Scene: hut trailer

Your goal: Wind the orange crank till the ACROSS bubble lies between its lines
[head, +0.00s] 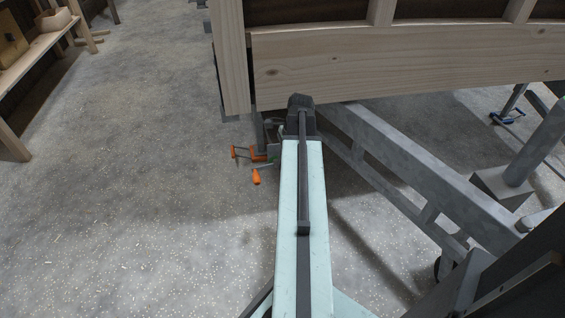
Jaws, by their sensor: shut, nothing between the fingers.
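The orange crank (256,177) is low at the trailer's near corner, just left of my arm, above the floor. Its orange handle hangs at the lower end, and a second orange part (241,153) with a dark bar sits just above and left of it. My pale arm reaches forward over the floor, its dark end close to the wooden frame. I cannot tell whether anything touches the crank. The ACROSS bubble and its lines are not in this view.
The hut's timber frame (400,62) crosses the top right. A wooden bench (35,57) stands at upper left. The speckled floor at left is clear.

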